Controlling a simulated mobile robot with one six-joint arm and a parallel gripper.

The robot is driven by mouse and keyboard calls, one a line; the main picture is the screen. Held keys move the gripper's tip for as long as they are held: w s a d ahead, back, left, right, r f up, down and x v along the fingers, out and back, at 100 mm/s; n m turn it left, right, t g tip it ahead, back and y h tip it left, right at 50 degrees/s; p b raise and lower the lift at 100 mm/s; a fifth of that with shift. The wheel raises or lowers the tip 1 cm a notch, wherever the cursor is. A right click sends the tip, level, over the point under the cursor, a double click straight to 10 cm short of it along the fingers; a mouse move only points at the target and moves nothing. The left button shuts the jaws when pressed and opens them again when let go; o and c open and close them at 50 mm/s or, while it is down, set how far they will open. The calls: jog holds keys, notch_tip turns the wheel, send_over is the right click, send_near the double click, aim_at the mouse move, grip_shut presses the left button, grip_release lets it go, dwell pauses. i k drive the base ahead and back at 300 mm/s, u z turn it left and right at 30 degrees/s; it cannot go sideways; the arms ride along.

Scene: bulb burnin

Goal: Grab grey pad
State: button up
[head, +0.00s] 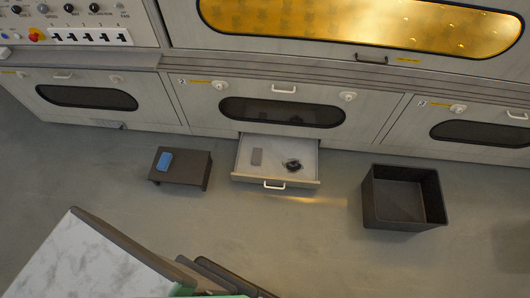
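A small grey pad (256,157) lies flat in the left part of an open drawer (276,178). The drawer is pulled out at floor level below the middle cabinet door. A dark round object (293,165) lies to the right of the pad in the same drawer, apart from it. My gripper is not in view.
A low dark stool (188,168) with a blue pad (165,161) on it stands left of the drawer. An open black bin (370,200) stands to the right. A marble-topped surface (80,265) fills the lower left. Bare floor lies in front of the drawer.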

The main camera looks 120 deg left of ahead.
aim_at(257, 155)
jog(key=z, duration=0.7)
jog(key=k, duration=0.15)
jog(key=u, duration=2.75)
jog(key=k, duration=0.2)
jog(key=u, duration=2.2)
jog(key=k, duration=0.3)
jog(key=u, duration=1.15)
